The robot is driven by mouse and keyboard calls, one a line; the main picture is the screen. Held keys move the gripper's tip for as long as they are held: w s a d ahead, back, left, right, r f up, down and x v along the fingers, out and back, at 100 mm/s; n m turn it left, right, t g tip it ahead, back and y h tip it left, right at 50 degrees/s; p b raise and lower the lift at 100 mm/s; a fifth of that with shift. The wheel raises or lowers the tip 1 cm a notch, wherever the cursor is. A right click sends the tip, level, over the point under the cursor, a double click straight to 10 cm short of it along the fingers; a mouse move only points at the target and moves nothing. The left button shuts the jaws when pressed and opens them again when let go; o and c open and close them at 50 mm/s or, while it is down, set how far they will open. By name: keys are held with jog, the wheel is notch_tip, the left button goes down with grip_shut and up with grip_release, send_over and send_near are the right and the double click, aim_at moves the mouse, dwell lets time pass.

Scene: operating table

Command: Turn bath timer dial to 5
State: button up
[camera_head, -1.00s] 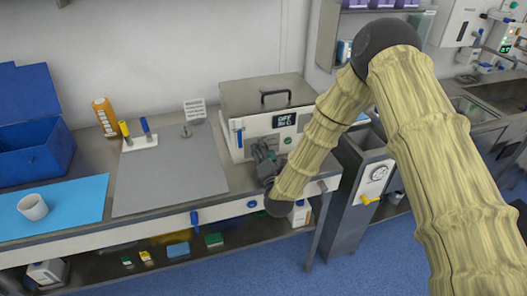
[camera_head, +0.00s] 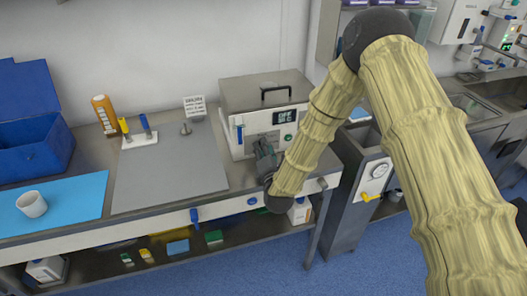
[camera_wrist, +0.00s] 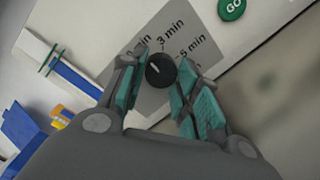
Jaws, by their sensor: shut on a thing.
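The timer dial (camera_wrist: 160,70) is a small black knob with a white pointer line on a grey label plate (camera_wrist: 150,101) in the wrist view. The pointer aims up-left, toward the left side of the "3 min" mark. The "5 min" mark lies right of the dial, and another mark at left is partly hidden by a finger. My gripper (camera_wrist: 162,84) has its teal-padded fingers on either side of the dial, shut on it. In the head view my gripper (camera_head: 264,150) is at the front of the metal bath (camera_head: 238,96), whose display (camera_head: 286,117) appears to read OFF.
A green GO button (camera_wrist: 232,8) is above right of the dial. A grey mat (camera_head: 165,175), white cup (camera_head: 32,204) and blue box (camera_head: 38,150) lie to the left.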

jog(key=shift+f+m+b, duration=0.2)
jog(key=shift+m+b, duration=0.1)
jog(key=shift+b, duration=0.3)
jog(key=shift+m+b, duration=0.5)
jog(key=shift+b, duration=0.15)
jog(key=shift+r+m+b, duration=0.15)
jog(key=shift+m+b, duration=0.75)
jog(key=shift+b, duration=0.05)
jog(key=m+g+b, duration=0.1)
jog(key=m+b, duration=0.2)
jog(key=m, duration=0.2)
jog(key=shift+d+r+m+y, duration=0.1)
jog(key=shift+m+y, duration=0.2)
jog(key=shift+y, duration=0.1)
jog(key=m+b, duration=0.2)
jog(key=m, duration=0.2)
jog(key=shift+d+m, duration=0.1)
jog(key=shift+m, duration=0.3)
jog(key=shift+r+m+g+y+b, duration=0.15)
jog(key=shift+m+g+y+b, duration=0.4)
jog(key=shift+m+b, duration=1)
jog(key=shift+m+p, duration=0.45)
jog(key=shift+m, duration=0.1)
jog(key=o, duration=1)
